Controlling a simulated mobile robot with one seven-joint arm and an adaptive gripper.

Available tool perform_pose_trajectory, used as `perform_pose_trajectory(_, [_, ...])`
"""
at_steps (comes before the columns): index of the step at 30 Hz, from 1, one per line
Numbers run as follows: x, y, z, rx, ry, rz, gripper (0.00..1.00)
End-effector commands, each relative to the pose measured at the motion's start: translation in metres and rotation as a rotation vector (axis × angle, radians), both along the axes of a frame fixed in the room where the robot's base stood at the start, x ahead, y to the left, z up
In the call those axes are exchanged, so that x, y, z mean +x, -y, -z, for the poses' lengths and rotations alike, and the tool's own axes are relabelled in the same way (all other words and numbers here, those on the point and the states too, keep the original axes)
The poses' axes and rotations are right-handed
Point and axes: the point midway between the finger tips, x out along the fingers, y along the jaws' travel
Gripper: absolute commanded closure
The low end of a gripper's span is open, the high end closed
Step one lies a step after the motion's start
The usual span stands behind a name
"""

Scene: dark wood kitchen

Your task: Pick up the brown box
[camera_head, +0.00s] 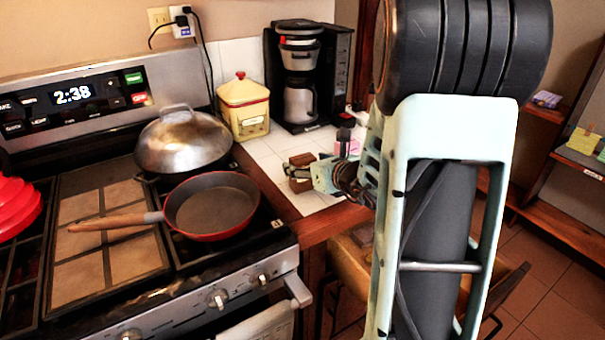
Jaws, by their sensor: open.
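A small brown box (301,172) sits on the white tiled counter (262,150), right of the stove. My gripper (299,172) is at the box, with its fingers open around or beside it. The gripper hides part of the box, and I cannot tell whether the fingers touch it. My arm reaches in from the right and hides part of the counter behind it.
A yellow canister (245,112) with a red knob and a black coffee maker (297,85) stand behind the box. A small pink item (347,147) lies near my arm. Left on the stove are a red pan (211,207) and a domed metal lid (183,143).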

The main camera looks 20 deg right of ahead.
Motion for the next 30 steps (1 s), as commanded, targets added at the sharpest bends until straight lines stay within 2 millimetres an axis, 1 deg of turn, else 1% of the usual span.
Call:
perform_pose_trajectory(7, [0.0019,-0.0003,0.0003,-0.001,0.001,0.000,0.32])
perform_pose_trajectory(8, [0.0019,-0.0003,0.0004,-0.001,0.001,0.000,0.34])
perform_pose_trajectory(20, [0.0015,-0.0002,0.0002,-0.001,0.000,0.000,0.78])
perform_pose_trajectory(27, [0.0017,-0.0001,-0.0008,-0.001,0.002,0.000,0.79])
perform_pose_trajectory(30, [0.0019,-0.0001,-0.0048,-0.001,0.003,0.000,0.79])
